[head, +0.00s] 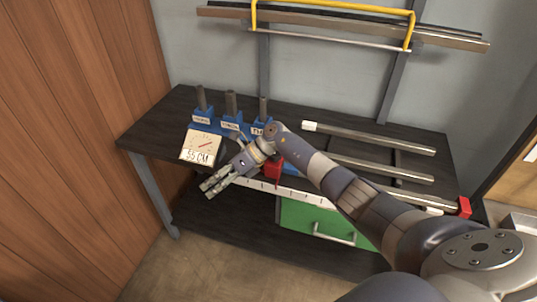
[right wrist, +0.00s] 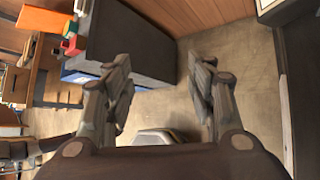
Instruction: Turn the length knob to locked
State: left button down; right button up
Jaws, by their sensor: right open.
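A white panel with a dial and the text "55 CM" (head: 202,147) stands at the front left of the dark bench. A dark rounded shape (head: 227,152) shows just right of it, partly behind my right gripper; I cannot tell if it is the length knob, or its setting. My right gripper (head: 209,185) is open and empty, in front of the bench's front edge, below and right of the panel. My left gripper is not in view.
Blue labelled blocks with grey posts (head: 231,108) stand behind the panel. A red block (head: 273,168) sits beside my right arm on a white scale strip (head: 312,198). Metal bars (head: 385,140) lie at the right. A green drawer (head: 300,215) is below. A wooden wall (head: 70,130) bounds the left.

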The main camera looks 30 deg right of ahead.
jog(key=d+r+n+g+h+b, duration=0.1)
jog(key=d+r+n+h, duration=0.25)
jog(key=d, duration=0.25)
jog(key=d+r+n+g+h, duration=0.1)
jog(key=d+r+n+h, duration=0.15)
jog(key=d+r, duration=0.35)
notch_tip(320, 180, up, 5)
jog(key=h, duration=0.5)
send_over(275, 157)
jog(key=w+d, duration=0.1)
pick_arm(q)
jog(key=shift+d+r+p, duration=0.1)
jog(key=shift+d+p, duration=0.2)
jog(key=shift+p, duration=0.45)
pick_arm(e)
notch_tip(275, 157, down, 10)
jog(key=shift+w+f, duration=0.15)
jog(key=shift+f, duration=0.05)
jog(key=c, duration=1.1)
